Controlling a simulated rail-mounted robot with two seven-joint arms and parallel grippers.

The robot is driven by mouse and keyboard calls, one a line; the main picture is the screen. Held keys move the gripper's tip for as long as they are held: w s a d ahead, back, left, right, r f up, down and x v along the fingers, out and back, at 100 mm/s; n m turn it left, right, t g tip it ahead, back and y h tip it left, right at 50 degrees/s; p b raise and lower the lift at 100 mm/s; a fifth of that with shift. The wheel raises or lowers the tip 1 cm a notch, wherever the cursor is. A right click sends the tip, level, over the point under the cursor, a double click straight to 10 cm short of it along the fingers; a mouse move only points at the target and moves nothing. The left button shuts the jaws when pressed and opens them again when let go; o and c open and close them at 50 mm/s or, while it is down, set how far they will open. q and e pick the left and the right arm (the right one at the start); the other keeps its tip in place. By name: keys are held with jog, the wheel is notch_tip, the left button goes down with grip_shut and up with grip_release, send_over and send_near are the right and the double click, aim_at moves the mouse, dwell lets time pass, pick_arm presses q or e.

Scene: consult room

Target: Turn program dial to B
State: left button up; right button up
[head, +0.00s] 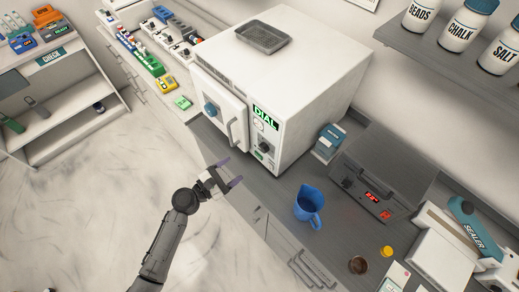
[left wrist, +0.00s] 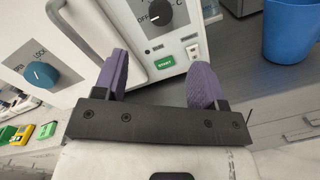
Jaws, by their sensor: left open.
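The white boxy machine (head: 301,70) stands on the grey counter. On its front, right of the door, a black program dial (head: 264,146) sits below a green "DIAL" sign (head: 265,116). In the left wrist view the dial (left wrist: 159,14) shows at the top edge, with OFF at its left and C at its right; its upper part is cut off. I cannot tell its setting. My left gripper (head: 229,172) is open and empty, in front of and below the dial, apart from it. Its purple fingers (left wrist: 161,75) stand well apart. My right gripper is not in view.
The machine's door has a blue lock knob (left wrist: 40,73) and a grey handle (head: 232,128). A green button (left wrist: 165,62) lies below the dial. A blue jug (head: 308,207) and a dark grey device (head: 375,187) stand to the right. The floor at left is clear.

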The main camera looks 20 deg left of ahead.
aim_at(262, 149)
pick_arm(q)
jog(key=p+x, duration=0.1)
jog(key=x, duration=0.9)
jog(key=shift+w+d, duration=0.1)
jog(key=shift+x, duration=0.85)
jog(key=c, duration=0.9)
jog(key=shift+c, duration=0.2)
